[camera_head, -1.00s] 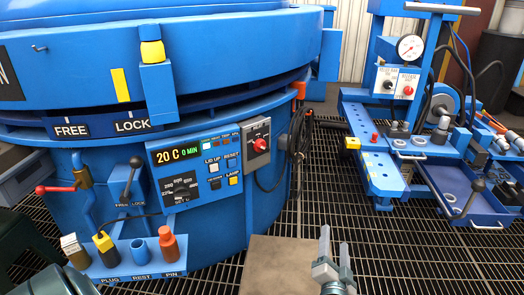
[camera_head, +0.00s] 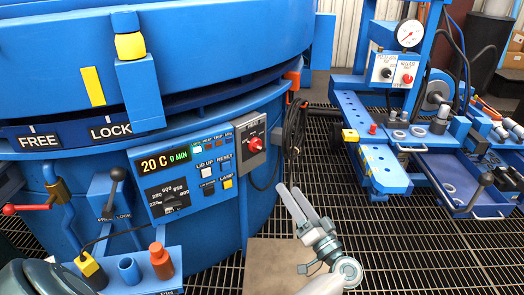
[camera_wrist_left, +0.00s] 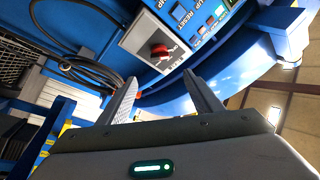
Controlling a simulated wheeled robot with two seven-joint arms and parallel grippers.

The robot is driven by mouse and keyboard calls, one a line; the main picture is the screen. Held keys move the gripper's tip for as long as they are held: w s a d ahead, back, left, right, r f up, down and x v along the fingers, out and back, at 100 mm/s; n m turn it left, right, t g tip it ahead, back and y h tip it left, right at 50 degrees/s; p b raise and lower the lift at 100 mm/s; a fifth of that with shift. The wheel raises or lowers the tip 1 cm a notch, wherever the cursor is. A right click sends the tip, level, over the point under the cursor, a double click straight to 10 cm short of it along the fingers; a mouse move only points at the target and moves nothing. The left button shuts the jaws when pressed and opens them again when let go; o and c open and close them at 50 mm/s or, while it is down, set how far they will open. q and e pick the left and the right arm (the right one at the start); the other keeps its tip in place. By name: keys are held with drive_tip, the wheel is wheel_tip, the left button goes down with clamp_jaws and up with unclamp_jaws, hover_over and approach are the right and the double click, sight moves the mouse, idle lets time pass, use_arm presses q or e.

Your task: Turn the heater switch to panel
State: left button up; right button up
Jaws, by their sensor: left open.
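The heater switch looks to be the red knob (camera_head: 254,148) on a grey box (camera_head: 251,140) with a small label I cannot read, on the blue furnace's side. It also shows in the left wrist view as a red knob (camera_wrist_left: 160,50) on a light plate, beyond the fingers. My left gripper (camera_head: 288,188) is open and empty, to the lower right of the box in the head view. Its fingertips (camera_wrist_left: 160,77) are apart in the wrist view, with the knob seen between and beyond them, not touched. The knob's pointer position is too small to tell. My right gripper is not in view.
Left of the box is a control panel (camera_head: 184,170) with a 20 C display and buttons. Dark cables (camera_head: 294,130) hang just right of the box. A blue workbench (camera_head: 370,150) with another red knob (camera_head: 407,79) stands right. Open grating floor lies between.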

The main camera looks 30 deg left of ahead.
sight(261, 149)
use_arm(q)
drive_tip(key=x, duration=1.7)
drive_tip(key=shift+w+a+r, duration=0.1)
drive_tip(key=shift+a, duration=0.05)
drive_tip(key=shift+c, duration=0.6)
drive_tip(key=c, duration=0.9)
